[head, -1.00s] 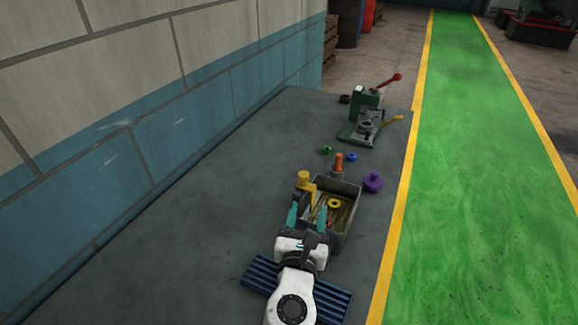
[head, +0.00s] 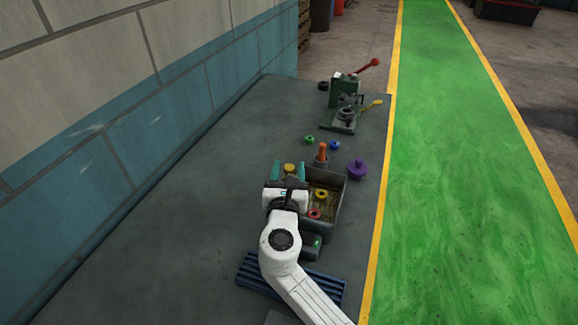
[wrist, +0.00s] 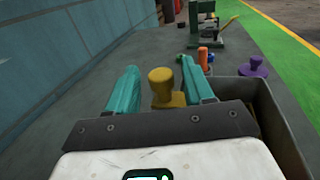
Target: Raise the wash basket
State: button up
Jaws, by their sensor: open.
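A yellow knob (head: 290,168) with a rounded top and a wider lower part stands at the left side of a grey tub (head: 343,208). In the wrist view the knob (wrist: 160,86) sits between my spread teal fingers, with a gap on both sides. My gripper (head: 288,169) is open and holds nothing. The tub holds yellowish-brown contents, with a yellow ring (head: 321,194) and a red ring (head: 314,213) inside. I cannot make out a separate wash basket in it. My gripper hides the tub's left part.
An orange post (head: 322,152) stands behind the tub, and a purple knob (head: 357,169) to its right. Green (head: 309,139) and blue (head: 335,145) rings lie farther back. A green press (head: 344,100) with a red lever is beyond. A blue ribbed mat (head: 325,287) lies in front.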

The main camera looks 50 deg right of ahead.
jog(key=shift+w+d, duration=0.3)
jog(key=shift+d, duration=0.2)
grip_shut()
dwell(0.3)
